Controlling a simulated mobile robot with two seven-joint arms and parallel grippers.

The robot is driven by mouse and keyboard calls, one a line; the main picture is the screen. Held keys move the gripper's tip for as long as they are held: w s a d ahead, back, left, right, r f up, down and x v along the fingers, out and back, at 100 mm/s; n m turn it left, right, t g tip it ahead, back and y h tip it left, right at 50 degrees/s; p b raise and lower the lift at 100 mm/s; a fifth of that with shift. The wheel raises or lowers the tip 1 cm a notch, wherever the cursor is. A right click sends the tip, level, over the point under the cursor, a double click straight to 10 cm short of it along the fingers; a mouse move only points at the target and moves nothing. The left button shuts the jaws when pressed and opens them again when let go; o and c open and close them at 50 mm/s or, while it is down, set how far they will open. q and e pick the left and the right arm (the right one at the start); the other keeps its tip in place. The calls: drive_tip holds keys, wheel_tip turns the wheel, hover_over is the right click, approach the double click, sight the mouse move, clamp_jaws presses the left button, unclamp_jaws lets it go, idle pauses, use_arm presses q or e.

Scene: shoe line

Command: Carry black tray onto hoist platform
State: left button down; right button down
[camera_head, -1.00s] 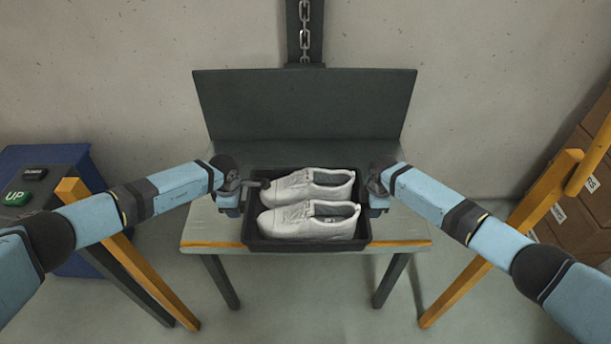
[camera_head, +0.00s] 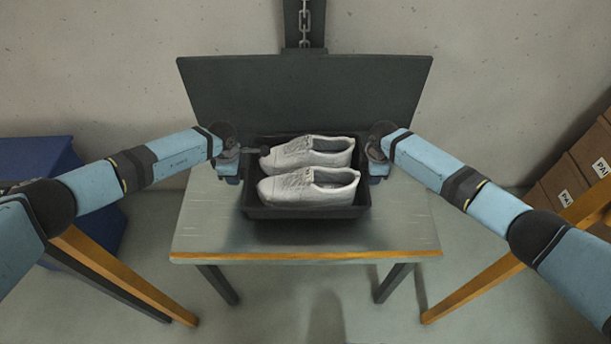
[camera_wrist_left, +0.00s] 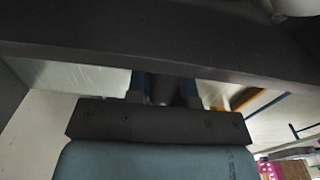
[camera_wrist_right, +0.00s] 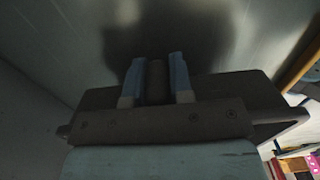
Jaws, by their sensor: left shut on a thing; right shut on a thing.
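The black tray (camera_head: 305,213) carries a pair of white-grey shoes (camera_head: 311,187) and is held level between my grippers. It is over the hoist platform (camera_head: 305,245), a grey top with an orange front edge. A dark shadow under the tray shows on the platform in the right wrist view, so the tray looks a little above it. My left gripper (camera_head: 238,168) is shut on the tray's left side. My right gripper (camera_head: 377,168) is shut on its right side; its fingers (camera_wrist_right: 157,85) clasp a dark grip. The tray's underside is hidden in the head view.
A dark back panel (camera_head: 305,100) stands behind the platform, with a chain (camera_head: 305,25) above it. A blue box (camera_head: 50,165) is at the left. Cardboard boxes (camera_head: 575,180) are at the right. Orange rails (camera_head: 120,275) slope on both sides.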

use_arm(q)
drive_tip(key=shift+w+d+r, duration=0.1)
drive_tip(key=shift+w, duration=0.1)
use_arm(e)
drive_tip(key=shift+w+a+r, duration=0.1)
drive_tip(key=shift+w, duration=0.1)
use_arm(q)
drive_tip(key=shift+s, duration=0.1)
use_arm(e)
drive_tip(key=shift+s+r, duration=0.1)
drive_tip(key=shift+f, duration=0.2)
